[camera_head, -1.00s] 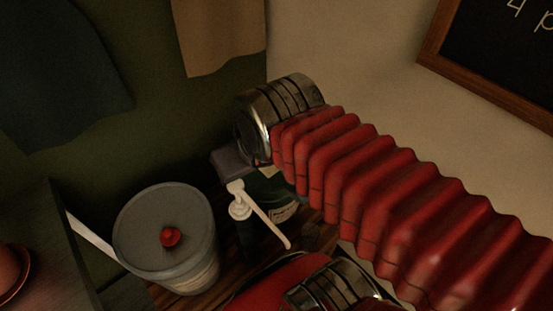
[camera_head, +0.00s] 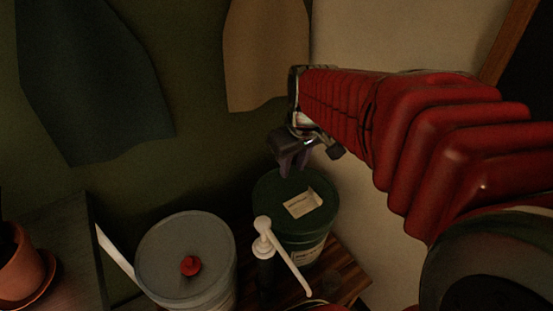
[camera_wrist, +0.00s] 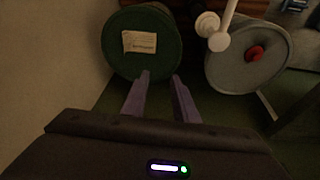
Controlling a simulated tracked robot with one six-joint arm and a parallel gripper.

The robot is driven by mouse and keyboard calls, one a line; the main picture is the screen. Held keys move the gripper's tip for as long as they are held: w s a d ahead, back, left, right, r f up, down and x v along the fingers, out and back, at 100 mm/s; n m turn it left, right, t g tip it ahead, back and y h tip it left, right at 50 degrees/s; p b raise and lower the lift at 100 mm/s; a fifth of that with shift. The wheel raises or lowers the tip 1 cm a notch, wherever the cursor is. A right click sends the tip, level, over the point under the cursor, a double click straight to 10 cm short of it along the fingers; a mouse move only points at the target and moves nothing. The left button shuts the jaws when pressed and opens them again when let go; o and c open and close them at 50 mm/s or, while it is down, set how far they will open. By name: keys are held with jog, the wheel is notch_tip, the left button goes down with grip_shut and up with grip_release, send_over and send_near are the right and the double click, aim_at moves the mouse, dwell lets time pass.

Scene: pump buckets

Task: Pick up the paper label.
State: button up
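The paper label (camera_head: 302,203) is a small cream rectangle with faint print, lying on the lid of the dark green bucket (camera_head: 262,190). One edge of it looks lifted. In the wrist view the label (camera_wrist: 139,42) lies on the green lid (camera_wrist: 165,65), beyond my fingertips. My gripper (camera_head: 294,170) hangs above the back of the green bucket in the head view. In the wrist view its two purple-grey fingers (camera_wrist: 161,76) are apart with nothing between them. The gripper is clear of the label.
A white pump (camera_head: 263,228) with a long spout stands close in front of the green bucket. A grey bucket (camera_head: 165,250) with a red knob (camera_head: 190,265) is to the left. Cloths (camera_head: 265,60) hang on the wall behind. A terracotta pot (camera_head: 20,265) is far left.

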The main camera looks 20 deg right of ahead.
jog(key=w+d+f+g, duration=0.1)
jog(key=w+d+f, duration=0.2)
jog(key=d+f, duration=0.2)
jog(key=w+d+f, duration=0.3)
jog(key=d+f, duration=0.3)
jog(key=d, duration=0.3)
jog(key=shift+d+f+n+g+y, duration=0.15)
jog(key=shift+d+n+g+y, duration=0.15)
jog(key=shift+d+n+g, duration=0.1)
jog(key=shift+w, duration=0.1)
send_over(315, 192)
jog(key=s, duration=0.1)
jog(key=shift+d+f, duration=0.15)
jog(key=shift+f, duration=1.25)
jog(key=shift+d+f, duration=0.15)
jog(key=shift+f, duration=1.3)
jog(key=shift+d+f, duration=0.15)
jog(key=shift+f, duration=1.25)
jog(key=shift+w+a+f, duration=0.1)
jog(key=shift+a+f, duration=0.05)
jog(key=shift+f, duration=0.7)
jog(key=shift+w+a+f, duration=0.1)
jog(key=shift+w+f, duration=0.05)
jog(key=shift+f, duration=0.75)
jog(key=shift+w+a+f, duration=0.1)
jog(key=shift+a+f, duration=0.05)
jog(key=shift+f, duration=0.7)
